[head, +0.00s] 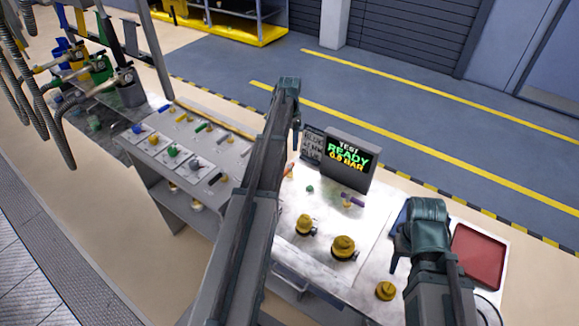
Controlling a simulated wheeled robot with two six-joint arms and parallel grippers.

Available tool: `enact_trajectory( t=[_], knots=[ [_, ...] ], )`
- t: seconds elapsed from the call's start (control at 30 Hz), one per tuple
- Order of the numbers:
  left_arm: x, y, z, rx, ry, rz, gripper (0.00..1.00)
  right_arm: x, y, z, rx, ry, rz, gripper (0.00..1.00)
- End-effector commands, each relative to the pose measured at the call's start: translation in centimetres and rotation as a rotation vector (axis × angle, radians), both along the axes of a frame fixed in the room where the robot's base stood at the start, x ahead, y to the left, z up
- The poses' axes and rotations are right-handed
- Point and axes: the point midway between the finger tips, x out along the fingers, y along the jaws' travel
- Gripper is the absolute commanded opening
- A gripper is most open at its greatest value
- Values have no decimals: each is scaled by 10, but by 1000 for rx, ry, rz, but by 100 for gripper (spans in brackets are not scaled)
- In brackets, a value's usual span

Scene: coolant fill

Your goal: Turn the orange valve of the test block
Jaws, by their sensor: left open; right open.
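The test block (347,165) is a dark box with a lit display reading "TEST READY 0.8 BAR", standing on a bright metal bench top. A small orange part (288,171), probably the orange valve, shows just right of my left arm and is mostly hidden by it. My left gripper (296,135) points down above and behind that orange part, left of the display; it is open and I see nothing in it. My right gripper (396,255) is open and empty over the right of the bench, right of the test block.
Yellow brass-like fittings (343,246) stand on the bench front. A red tray (478,256) lies at the right. A grey panel with coloured knobs (172,151) is on the left, with nozzles and hoses (125,80) beyond. Open floor lies behind the bench.

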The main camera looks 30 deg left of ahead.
Motion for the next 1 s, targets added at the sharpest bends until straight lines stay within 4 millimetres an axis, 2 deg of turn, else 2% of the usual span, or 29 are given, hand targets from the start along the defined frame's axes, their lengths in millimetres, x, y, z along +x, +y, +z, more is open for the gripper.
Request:
enact_trajectory(
  t=[0.27,1.0],
  knots=[
    [0,-1,-23,0,0,0,62,0,0,-23,-1,0,4,50],
    [0,-1,-125,0,0,0,62,0,0,-125,-3,0,11,50]
  ],
)
